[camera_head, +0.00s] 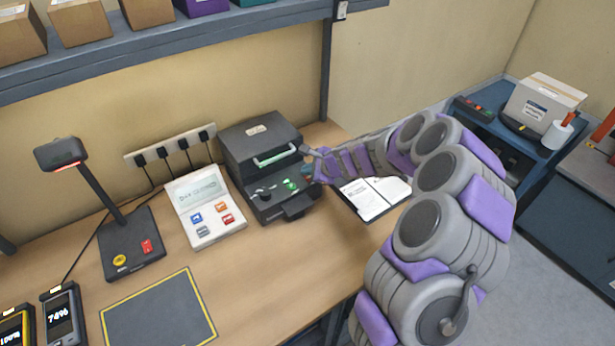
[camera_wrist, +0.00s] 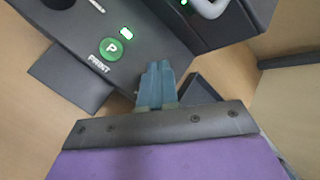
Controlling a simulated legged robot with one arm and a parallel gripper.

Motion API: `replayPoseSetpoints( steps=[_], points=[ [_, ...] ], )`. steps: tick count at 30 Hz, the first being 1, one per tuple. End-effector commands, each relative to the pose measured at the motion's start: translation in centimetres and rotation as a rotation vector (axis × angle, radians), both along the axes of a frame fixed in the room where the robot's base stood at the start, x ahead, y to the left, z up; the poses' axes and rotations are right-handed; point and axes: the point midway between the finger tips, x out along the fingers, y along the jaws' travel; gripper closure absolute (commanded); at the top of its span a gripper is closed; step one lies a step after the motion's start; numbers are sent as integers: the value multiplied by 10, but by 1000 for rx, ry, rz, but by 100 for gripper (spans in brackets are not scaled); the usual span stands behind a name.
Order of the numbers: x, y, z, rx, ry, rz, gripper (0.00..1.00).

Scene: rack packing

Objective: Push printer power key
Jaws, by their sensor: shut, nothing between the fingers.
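The dark printer (camera_head: 262,148) stands on the bench against the wall, with a pale green handle bar across its front. Its sloped front panel has a black knob and a round green button (camera_head: 290,184). In the wrist view this button (camera_wrist: 110,47) is marked P, with PRINT beside it and a small lit green indicator (camera_wrist: 126,32) close by. I cannot make out a key labelled power. My gripper (camera_head: 306,171) is at the printer's right front. Its blue fingers (camera_wrist: 160,70) are shut and empty, beside the green button and apart from it in the picture. They hide part of the panel.
Left of the printer are a white keypad device (camera_head: 205,207), a scanner stand (camera_head: 130,245) and a dark mat (camera_head: 158,308). A shelf (camera_head: 165,38) with boxes runs above. Bare bench lies in front of the printer.

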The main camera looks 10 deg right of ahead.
Motion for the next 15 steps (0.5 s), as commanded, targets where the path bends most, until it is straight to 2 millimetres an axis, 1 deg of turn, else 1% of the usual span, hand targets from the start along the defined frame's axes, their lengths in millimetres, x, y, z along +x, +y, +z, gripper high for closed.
replayPoseSetpoints(
  steps=[9, 15],
  points=[
    [0, -3, -1, 2, 0, -1, 100],
    [-1, -2, -7, 1, 0, -1, 100]
  ],
)
